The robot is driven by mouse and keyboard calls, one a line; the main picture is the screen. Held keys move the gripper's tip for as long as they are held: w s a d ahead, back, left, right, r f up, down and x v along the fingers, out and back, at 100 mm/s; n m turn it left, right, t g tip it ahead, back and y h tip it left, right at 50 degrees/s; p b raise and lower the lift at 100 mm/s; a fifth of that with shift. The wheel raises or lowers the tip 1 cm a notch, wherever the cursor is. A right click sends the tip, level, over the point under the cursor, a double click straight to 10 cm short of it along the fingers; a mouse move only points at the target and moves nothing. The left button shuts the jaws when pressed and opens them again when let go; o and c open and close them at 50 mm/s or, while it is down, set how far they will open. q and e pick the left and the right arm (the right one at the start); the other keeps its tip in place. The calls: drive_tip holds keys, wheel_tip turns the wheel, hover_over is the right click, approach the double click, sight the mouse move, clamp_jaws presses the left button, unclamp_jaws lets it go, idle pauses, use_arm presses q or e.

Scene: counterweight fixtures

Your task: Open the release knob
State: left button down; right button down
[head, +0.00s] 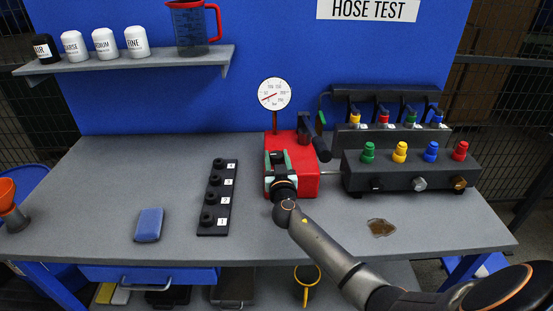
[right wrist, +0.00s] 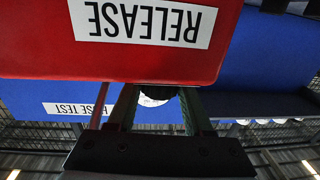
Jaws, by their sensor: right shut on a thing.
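The red pump box (head: 308,183) stands on the bench, with a dial gauge (head: 274,93) on a red post at its back. My right gripper (head: 279,162) reaches over the box's left part and is shut on the black release knob (head: 277,156). In the right wrist view the picture is upside down; the red box (right wrist: 40,45) carries a white RELEASE label (right wrist: 143,22). The dark knob (right wrist: 157,91) shows between the two fingers there, partly hidden by the box edge. My left gripper is not in view.
A black pump handle (head: 321,148) rises at the box's right. A black strip with several knobs (head: 217,197) and a blue sponge (head: 149,225) lie left.

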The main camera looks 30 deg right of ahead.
drive_tip(key=n+t+y, duration=0.1)
drive_tip(key=n+y, duration=0.1)
drive_tip(key=y, duration=0.1)
drive_tip(key=shift+d+f+y+b, duration=0.1)
drive_tip(key=shift+y+b, duration=0.2)
drive_tip(key=shift+b, duration=0.05)
drive_tip(key=n+t+y+p, duration=0.1)
drive_tip(key=n+y, duration=0.2)
drive_tip(key=y, duration=0.2)
drive_tip(key=shift+d+n, duration=0.1)
drive_tip(key=shift+n, duration=0.3)
drive_tip(key=shift+n+g+y+b, duration=0.15)
drive_tip(key=shift+n+g+y, duration=0.1)
drive_tip(key=shift+n+y, duration=0.95)
drive_tip(key=shift+n+g+y+b, duration=0.2)
drive_tip(key=shift+n+y, duration=0.4)
drive_tip(key=shift+y, duration=1.1)
drive_tip(key=shift+c, duration=1.5)
unclamp_jaws()
drive_tip(key=v, duration=1.2)
drive_tip(key=shift+s+d, duration=0.15)
drive_tip(key=shift+s, duration=0.05)
